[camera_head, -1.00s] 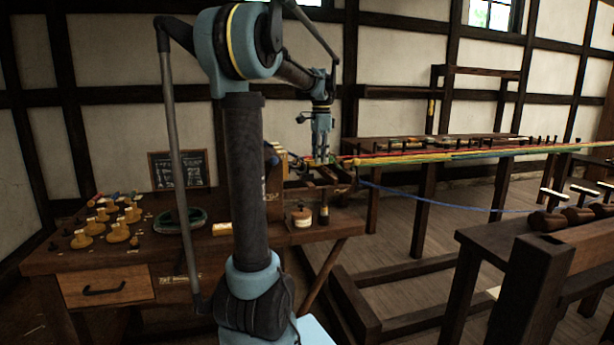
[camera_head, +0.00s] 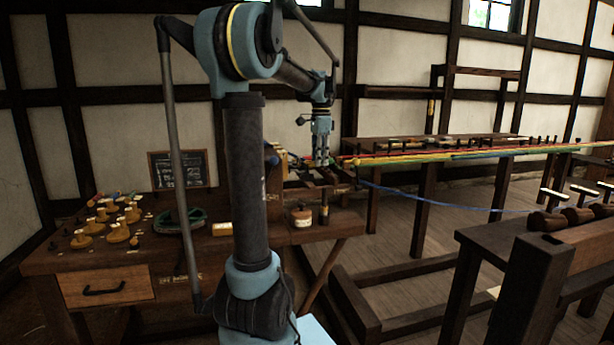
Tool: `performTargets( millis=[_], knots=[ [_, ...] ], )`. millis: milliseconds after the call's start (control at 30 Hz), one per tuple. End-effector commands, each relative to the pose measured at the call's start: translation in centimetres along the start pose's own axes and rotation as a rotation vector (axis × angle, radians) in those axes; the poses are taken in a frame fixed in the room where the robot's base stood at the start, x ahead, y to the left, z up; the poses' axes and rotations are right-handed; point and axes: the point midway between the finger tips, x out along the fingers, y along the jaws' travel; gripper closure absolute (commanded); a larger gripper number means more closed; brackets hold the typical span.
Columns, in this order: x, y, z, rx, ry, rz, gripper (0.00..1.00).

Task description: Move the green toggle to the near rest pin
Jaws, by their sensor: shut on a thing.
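My gripper (camera_head: 322,161) points down at the left end of the stretched coloured strands, over the dark wooden frame at the right end of the bench. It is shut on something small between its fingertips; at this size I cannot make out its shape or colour. A bit of green shows beside the fingertips, but I cannot tell whether it is the green toggle. The rest pins cannot be told apart from the other small dark posts around the frame.
Red, yellow and green strands (camera_head: 450,155) run right from the frame, and a blue strand (camera_head: 430,202) sags below them. The bench (camera_head: 190,258) holds several wooden pieces (camera_head: 117,232), a green coil (camera_head: 180,219) and a round pot (camera_head: 301,216). Another trestle (camera_head: 540,250) stands at right.

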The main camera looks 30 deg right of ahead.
Motion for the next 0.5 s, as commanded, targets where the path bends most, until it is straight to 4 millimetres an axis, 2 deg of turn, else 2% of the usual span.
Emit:
performTargets(
  millis=[500],
  knots=[
    [1.6,0.0,0.0,0.0,0.0,0.0,0.96]
  ],
)
